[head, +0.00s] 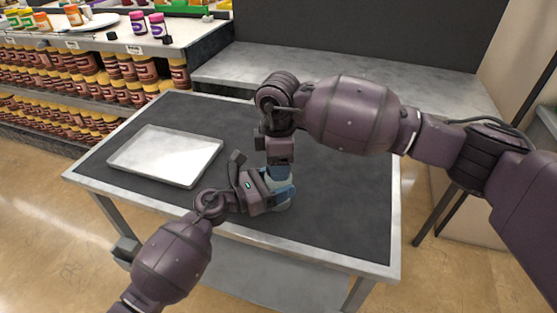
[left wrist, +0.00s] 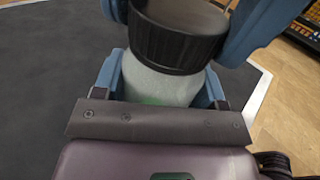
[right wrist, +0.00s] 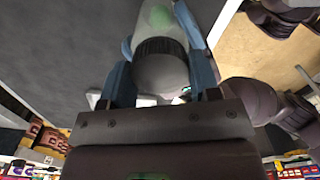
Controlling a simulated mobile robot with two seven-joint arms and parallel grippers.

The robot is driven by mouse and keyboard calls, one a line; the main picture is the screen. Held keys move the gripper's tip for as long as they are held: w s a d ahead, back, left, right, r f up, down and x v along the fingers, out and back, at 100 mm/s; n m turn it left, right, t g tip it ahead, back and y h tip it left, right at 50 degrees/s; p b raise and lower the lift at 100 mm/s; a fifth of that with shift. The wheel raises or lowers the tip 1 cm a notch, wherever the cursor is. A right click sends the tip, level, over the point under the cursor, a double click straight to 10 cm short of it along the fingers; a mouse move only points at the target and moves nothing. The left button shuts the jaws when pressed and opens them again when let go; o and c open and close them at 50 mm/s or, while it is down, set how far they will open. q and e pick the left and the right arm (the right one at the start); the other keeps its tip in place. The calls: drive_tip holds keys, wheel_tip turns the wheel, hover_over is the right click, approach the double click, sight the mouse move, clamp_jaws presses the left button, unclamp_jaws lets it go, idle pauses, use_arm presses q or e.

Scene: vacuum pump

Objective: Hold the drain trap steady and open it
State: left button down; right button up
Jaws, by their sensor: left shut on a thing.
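The drain trap is a pale, translucent jar (left wrist: 160,84) with a ribbed black cap (left wrist: 178,40). My left gripper (head: 279,192) is shut on the jar body from the side, with one blue finger on each side of it in the left wrist view. The jar is above or on the dark tabletop; its base is hidden. My right gripper (head: 279,170) points down from above, with its blue fingers on either side of the cap (right wrist: 162,62). I cannot tell whether they press on it. In the head view the trap is mostly hidden by the grippers.
An empty metal tray (head: 168,152) lies on the left of the dark-topped table (head: 345,215). The right part of the table is clear. A grey counter (head: 400,88) stands behind, and shelves of jars (head: 75,75) are at the back left.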

drive_tip(key=c, duration=0.4)
drive_tip(key=shift+o, duration=0.2)
drive_tip(key=n, duration=1.4)
drive_tip(key=shift+r, duration=0.1)
drive_tip(key=n, duration=1.1)
drive_tip(key=shift+n, duration=0.3)
drive_tip(key=n, duration=1.6)
drive_tip(key=shift+n, duration=0.4)
drive_tip(key=n, duration=0.5)
drive_tip(key=shift+n, duration=0.3)
drive_tip(key=n, duration=0.6)
drive_tip(key=shift+r, duration=0.2)
